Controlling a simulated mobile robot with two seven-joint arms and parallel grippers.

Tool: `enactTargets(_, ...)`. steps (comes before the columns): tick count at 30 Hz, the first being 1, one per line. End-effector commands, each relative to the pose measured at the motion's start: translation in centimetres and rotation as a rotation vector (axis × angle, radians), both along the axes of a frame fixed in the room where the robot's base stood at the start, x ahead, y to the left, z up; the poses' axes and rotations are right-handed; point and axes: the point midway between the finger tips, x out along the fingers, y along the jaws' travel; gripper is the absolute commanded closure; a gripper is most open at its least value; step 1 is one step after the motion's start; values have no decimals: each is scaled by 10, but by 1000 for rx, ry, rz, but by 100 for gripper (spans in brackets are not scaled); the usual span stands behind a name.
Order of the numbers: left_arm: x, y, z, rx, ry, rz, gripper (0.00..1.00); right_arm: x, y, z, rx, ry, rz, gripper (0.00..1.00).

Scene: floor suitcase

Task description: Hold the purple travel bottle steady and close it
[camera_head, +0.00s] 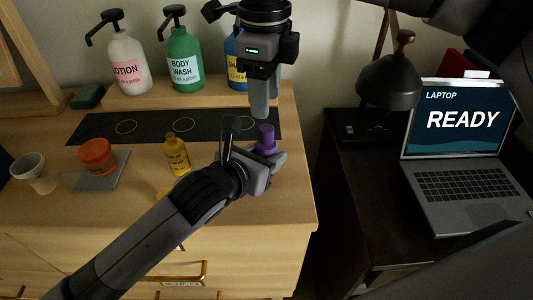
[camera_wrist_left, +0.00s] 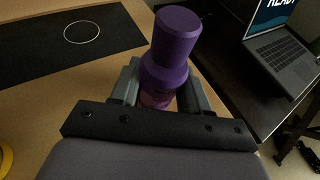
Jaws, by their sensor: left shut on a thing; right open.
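The purple travel bottle (camera_head: 266,146) stands upright near the right end of the wooden dresser top. In the left wrist view the bottle (camera_wrist_left: 164,75) has a wide purple cylinder, seemingly its cap (camera_wrist_left: 177,32), on top of its shoulder. I cannot tell how tightly it sits. My left gripper (camera_head: 268,166) is shut around the bottle's lower body, which its fingers partly hide. My right gripper (camera_head: 262,108) is open and empty, pointing down above the bottle and apart from it.
Behind are the lotion (camera_head: 128,64), body wash (camera_head: 184,60) and a blue pump bottle (camera_head: 235,62). A yellow bottle (camera_head: 177,156), an orange jar (camera_head: 97,156) and a cup (camera_head: 35,173) stand left. A black mat (camera_head: 100,126) lies behind. A laptop (camera_head: 462,185) and lamp (camera_head: 388,84) are right.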

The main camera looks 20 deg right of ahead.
Motion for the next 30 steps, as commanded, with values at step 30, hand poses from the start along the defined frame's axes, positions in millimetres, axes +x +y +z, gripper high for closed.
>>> enactTargets(30, 0, 0, -1, 2, 3, 0, 100, 0, -1, -17, -1, 8, 360, 51)
